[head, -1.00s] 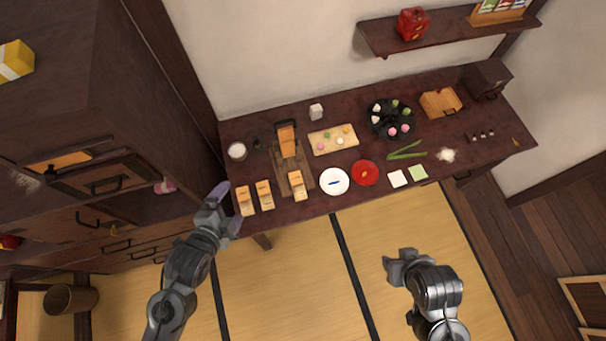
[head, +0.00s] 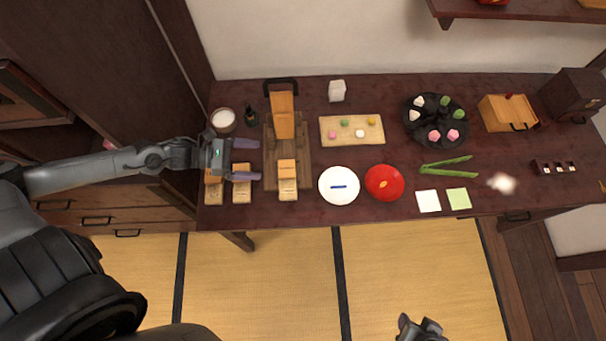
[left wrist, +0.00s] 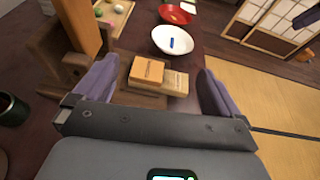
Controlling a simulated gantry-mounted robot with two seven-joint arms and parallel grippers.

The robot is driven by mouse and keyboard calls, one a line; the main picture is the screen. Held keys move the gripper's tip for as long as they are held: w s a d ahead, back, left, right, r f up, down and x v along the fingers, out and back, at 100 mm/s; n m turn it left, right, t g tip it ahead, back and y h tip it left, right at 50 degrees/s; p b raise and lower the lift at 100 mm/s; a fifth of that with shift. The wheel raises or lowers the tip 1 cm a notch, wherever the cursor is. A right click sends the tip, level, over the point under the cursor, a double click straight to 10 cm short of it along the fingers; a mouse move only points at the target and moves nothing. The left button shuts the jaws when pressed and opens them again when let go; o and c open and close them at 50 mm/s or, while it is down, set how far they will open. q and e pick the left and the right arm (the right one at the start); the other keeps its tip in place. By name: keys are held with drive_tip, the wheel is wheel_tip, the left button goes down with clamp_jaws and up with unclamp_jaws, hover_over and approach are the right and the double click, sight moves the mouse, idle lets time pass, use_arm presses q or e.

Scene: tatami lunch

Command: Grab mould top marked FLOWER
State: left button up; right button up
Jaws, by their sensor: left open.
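Three two-part wooden moulds stand in a row along the table's left front: a left one (head: 213,190), a middle one (head: 242,190) and a right one (head: 287,180). Their markings are too small to read, so I cannot tell which is FLOWER. My left gripper (head: 248,160) is open and empty, pointing right over the left and middle moulds and partly hiding them. In the left wrist view, a mould with an orange-brown top (left wrist: 147,71) and a paler part (left wrist: 175,82) shows ahead between the spread fingers. My right gripper (head: 420,328) is partly cut off at the bottom edge.
A wooden press (head: 283,120) stands behind the right mould. A white plate (head: 339,185), red plate (head: 384,183) and sweets board (head: 325,132) lie to its right.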

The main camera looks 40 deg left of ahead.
use_arm(q)
drive_tip(key=m+g+b, duration=0.1)
drive_tip(key=b, duration=0.2)
approach(285, 168)
drive_tip(key=r, duration=0.2)
drive_tip(key=w+d+f+b, duration=0.1)
drive_tip(key=d+f+b, duration=0.1)
drive_tip(key=b, duration=0.1)
drive_tip(key=shift+w+f, duration=0.2)
drive_tip(key=shift+b+x, duration=1)
drive_tip(key=shift+x, duration=1.85)
drive_tip(key=shift+w+d+f, duration=0.35)
drive_tip(key=shift+d+f, duration=0.05)
drive_tip(key=shift+d, duration=0.05)
use_arm(e)
wheel_tip(285, 168, down, 10)
drive_tip(key=shift+s, duration=0.15)
use_arm(q)
drive_tip(key=shift+f, duration=0.1)
drive_tip(key=c, duration=1.1)
use_arm(e)
drive_tip(key=shift+d, duration=0.1)
